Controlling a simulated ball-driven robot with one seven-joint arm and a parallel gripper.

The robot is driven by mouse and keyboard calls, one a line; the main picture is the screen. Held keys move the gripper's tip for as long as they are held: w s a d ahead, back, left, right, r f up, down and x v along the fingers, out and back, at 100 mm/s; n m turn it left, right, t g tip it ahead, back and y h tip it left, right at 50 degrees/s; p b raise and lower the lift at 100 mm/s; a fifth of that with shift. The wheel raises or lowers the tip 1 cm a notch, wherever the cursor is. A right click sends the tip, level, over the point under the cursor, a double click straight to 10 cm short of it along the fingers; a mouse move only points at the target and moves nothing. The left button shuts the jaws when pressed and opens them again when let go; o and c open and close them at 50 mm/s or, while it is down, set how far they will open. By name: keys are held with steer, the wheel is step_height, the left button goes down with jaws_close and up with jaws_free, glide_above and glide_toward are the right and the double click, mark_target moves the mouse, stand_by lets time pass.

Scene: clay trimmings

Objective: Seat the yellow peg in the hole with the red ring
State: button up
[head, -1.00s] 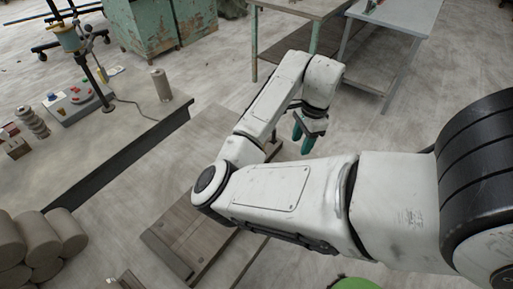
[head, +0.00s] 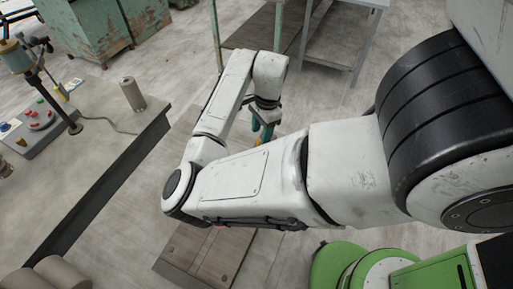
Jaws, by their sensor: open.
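My gripper (head: 263,130) has teal fingers that point down beyond my forearm. It is open, and the arm hides part of it. A small yellow patch (head: 258,141) shows at the fingertips. It may be the yellow peg, but it is too small to tell its shape or whether the fingers touch it. A small reddish patch (head: 222,227) shows just under the edge of my arm. I cannot tell whether it belongs to the red ring. No hole is clearly visible, as my arm covers much of the middle of the view.
A grey bench (head: 70,190) on the left bears a control panel (head: 32,130), a grey cylinder (head: 132,94) and a cable. A brown wooden surface (head: 215,262) lies below my arm. Worn green cabinets (head: 100,28) and a metal table (head: 335,50) stand behind.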

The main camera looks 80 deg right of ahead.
mark_target(259, 140)
steer(key=shift+w+a+f+p, duration=0.1)
steer(key=shift+w+f+p, duration=0.1)
steer(key=shift+f, duration=0.9)
steer(key=shift+w+a+f+p, duration=0.15)
steer(key=shift+f+p, duration=0.1)
steer(key=shift+f, duration=0.9)
steer(key=shift+w+f+p, duration=0.15)
steer(key=shift+f+p, duration=0.05)
steer(key=shift+f, duration=0.9)
steer(key=shift+c, duration=0.2)
jaws_close()
